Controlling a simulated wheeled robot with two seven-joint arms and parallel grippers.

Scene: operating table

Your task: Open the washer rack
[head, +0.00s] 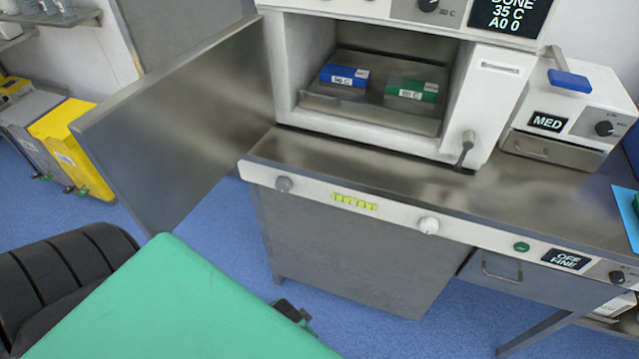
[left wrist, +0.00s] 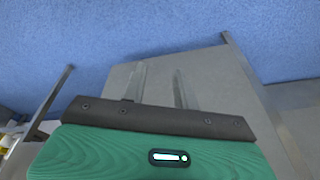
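The washer (head: 496,100) stands on a steel counter. Its grey door (head: 190,120) hangs wide open to the left. Inside, a flat metal washer rack (head: 375,115) lies within the chamber, holding a blue pack (head: 344,77) and a green pack (head: 412,90). My left gripper (left wrist: 160,82) shows in the left wrist view with its two thin fingers apart and nothing between them. It is away from the rack, low, with a grey panel and blue floor beyond it. The rack is not visible in the left wrist view. My right gripper is not in view.
A lever handle (head: 464,149) sticks out at the washer's lower right. A small white unit labelled MED (head: 560,110) stands right of it. The counter (head: 340,170) is bare before the washer. Yellow and grey bins (head: 75,150) stand left, behind the door.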

